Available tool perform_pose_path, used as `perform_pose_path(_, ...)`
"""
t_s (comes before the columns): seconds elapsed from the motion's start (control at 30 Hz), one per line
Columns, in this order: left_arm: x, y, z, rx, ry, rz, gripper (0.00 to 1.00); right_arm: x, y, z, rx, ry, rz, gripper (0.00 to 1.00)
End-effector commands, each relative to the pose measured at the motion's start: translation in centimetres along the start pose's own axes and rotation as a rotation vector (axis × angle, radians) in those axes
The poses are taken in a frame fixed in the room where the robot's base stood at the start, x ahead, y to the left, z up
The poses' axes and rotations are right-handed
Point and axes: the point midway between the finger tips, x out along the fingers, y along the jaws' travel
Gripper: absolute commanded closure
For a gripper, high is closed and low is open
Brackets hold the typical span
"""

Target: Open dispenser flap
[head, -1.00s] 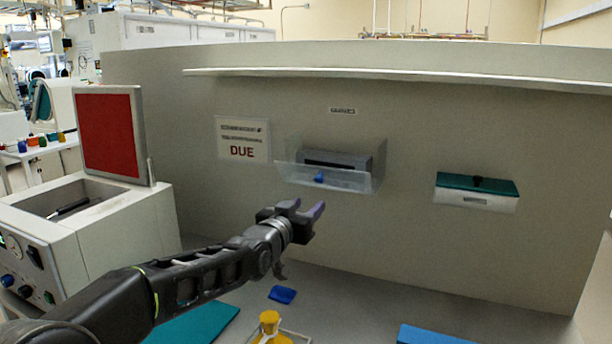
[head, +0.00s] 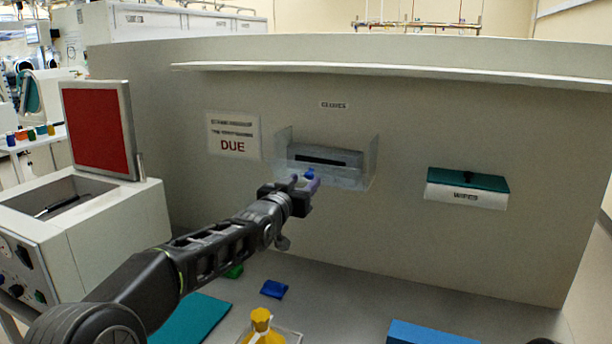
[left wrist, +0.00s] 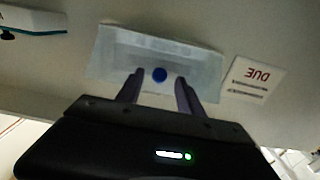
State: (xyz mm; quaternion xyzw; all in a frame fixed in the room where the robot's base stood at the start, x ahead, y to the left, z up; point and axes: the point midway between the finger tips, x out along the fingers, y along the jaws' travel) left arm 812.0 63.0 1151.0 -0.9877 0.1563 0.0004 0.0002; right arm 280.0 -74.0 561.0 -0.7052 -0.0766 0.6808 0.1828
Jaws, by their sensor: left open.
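The glove dispenser (head: 326,160) is mounted on the grey panel under a small label. It has a grey box with a dark slot and a clear flap (head: 350,182) with a blue knob (head: 310,174). In the left wrist view the clear flap (left wrist: 115,60) faces me and the blue knob (left wrist: 159,74) shows between my fingers. My left gripper (head: 306,183) is open at the knob, one finger on each side of it in the wrist view; I cannot tell whether they touch it.
A wipes box (head: 467,187) with a green lid hangs to the right. A "DUE" sign (head: 233,136) is at the left. A shelf edge (head: 400,75) runs above. A yellow bottle (head: 261,328) and a blue packet (head: 274,289) are on the bench below.

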Motion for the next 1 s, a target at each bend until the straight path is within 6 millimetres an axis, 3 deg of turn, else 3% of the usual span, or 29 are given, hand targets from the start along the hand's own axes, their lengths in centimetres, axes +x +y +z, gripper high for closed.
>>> perform_pose_path(0.2, 2.0, 0.1, -0.1, 0.0, 0.001, 0.001, 0.56, -0.9, -0.4, 0.0, 0.0, 0.0, 0.0, 0.64)
perform_pose_path(0.5, 2.2, 0.0, 0.0, 0.0, 0.0, 0.0, 0.56, -0.9, -0.3, 0.0, 0.0, -0.001, 0.0, 0.64)
perform_pose_path(1.0, 2.2, 0.0, 0.0, 0.0, 0.0, 0.0, 0.96, -0.9, -0.3, 0.0, 0.0, 0.0, 0.0, 0.64)
